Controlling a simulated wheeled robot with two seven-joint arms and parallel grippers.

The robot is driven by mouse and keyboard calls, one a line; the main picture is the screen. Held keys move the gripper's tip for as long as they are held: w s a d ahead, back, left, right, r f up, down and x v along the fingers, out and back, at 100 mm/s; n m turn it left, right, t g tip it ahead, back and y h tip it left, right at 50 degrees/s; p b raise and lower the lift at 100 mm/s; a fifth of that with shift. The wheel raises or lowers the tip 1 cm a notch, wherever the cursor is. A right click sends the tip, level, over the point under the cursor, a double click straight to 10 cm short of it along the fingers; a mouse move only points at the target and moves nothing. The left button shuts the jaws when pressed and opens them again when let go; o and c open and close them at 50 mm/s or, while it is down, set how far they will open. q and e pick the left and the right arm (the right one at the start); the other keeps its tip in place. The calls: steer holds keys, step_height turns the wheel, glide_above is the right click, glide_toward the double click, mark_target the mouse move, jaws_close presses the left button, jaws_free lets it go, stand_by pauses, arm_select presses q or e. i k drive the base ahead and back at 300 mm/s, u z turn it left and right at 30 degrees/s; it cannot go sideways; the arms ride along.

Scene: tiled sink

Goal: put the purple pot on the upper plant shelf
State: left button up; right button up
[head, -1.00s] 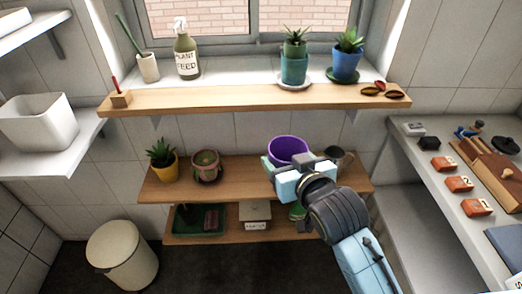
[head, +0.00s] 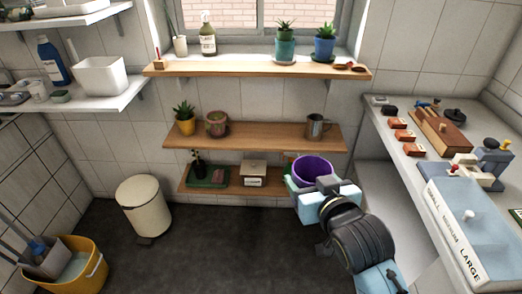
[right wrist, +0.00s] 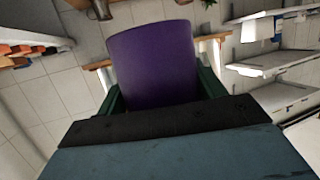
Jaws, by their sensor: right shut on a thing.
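The purple pot (head: 313,169) is an open, round pot, held upright by my right gripper (head: 311,184) in front of the right end of the lowest shelf. In the right wrist view the pot (right wrist: 152,68) sits between the two green fingers of the gripper (right wrist: 160,92), which is shut on it. A wooden plant shelf (head: 255,134) on the wall is above and behind the pot. My left gripper is out of view.
A wooden ledge (head: 250,70) under the window holds potted plants and a spray bottle (head: 207,38). The lower shelf (head: 226,186) holds a green tray and a box. A counter (head: 405,175) stands right; a bin (head: 146,205) stands left. The upper plant shelf's middle is bare.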

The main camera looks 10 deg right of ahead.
mark_target(266, 138)
steer(key=u, duration=0.65)
steer(key=i, duration=1.15)
steer(key=z, duration=0.8)
steer(key=i, duration=0.45)
steer(key=z, duration=0.45)
